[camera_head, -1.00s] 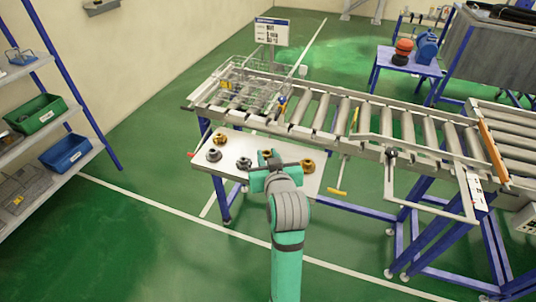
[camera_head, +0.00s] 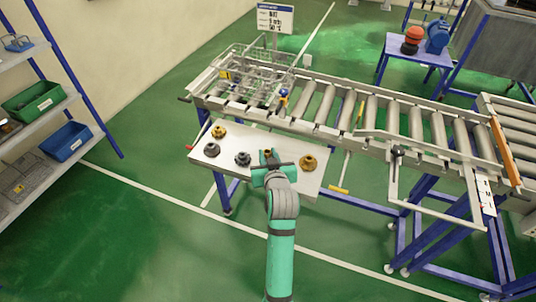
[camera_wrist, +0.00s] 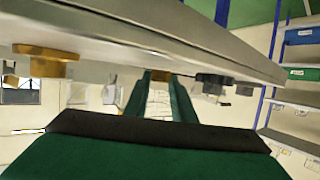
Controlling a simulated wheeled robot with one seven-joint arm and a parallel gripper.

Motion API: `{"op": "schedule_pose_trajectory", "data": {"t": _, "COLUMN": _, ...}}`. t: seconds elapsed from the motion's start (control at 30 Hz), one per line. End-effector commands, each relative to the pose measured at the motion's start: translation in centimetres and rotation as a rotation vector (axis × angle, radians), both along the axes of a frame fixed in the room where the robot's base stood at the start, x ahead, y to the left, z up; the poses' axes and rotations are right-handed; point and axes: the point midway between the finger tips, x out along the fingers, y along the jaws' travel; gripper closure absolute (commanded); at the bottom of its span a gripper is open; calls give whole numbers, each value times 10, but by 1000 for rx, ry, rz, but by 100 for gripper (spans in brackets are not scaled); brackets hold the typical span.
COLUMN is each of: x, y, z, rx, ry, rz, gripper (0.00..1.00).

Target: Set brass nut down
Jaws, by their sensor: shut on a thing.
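My gripper (camera_head: 267,160) is over the front part of the small white table (camera_head: 285,187). It is shut on a small brass nut (camera_head: 267,153). In the wrist view this brass nut (camera_wrist: 160,75) sits between the tips of the two green fingers (camera_wrist: 158,92), close to the tabletop. I cannot tell whether it touches the table. A larger brass nut (camera_head: 308,162) stands just right of my gripper; it also shows at the left of the wrist view (camera_wrist: 45,62). Another brass nut (camera_head: 218,132) stands at the table's back left.
Two dark grey nuts, one (camera_head: 242,159) just left of my gripper and one (camera_head: 211,150) farther left, stand on the table. A roller conveyor (camera_head: 345,112) with a wire basket (camera_head: 245,82) runs behind it. A shelf with green (camera_head: 34,101) and blue (camera_head: 66,142) bins is at left.

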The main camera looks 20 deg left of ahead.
Motion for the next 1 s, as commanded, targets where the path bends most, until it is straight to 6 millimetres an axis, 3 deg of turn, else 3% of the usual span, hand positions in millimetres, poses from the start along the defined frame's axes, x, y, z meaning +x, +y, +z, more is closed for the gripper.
{"op": "schedule_pose_trajectory", "data": {"t": 0.4, "x": 0, "y": 0, "z": -5, "rx": 1, "ry": -1, "rz": 1, "gripper": 100}}
{"op": "schedule_pose_trajectory", "data": {"t": 0.43, "x": 0, "y": 0, "z": -5, "rx": 1, "ry": -1, "rz": 1, "gripper": 72}}
{"op": "schedule_pose_trajectory", "data": {"t": 0.5, "x": 0, "y": 0, "z": -4, "rx": 1, "ry": -1, "rz": 1, "gripper": 58}}
{"op": "schedule_pose_trajectory", "data": {"t": 0.87, "x": 0, "y": 1, "z": 0, "rx": 0, "ry": -3, "rz": 3, "gripper": 58}}
{"op": "schedule_pose_trajectory", "data": {"t": 1.0, "x": -14, "y": -6, "z": 4, "rx": 2, "ry": -1, "rz": 2, "gripper": 58}}
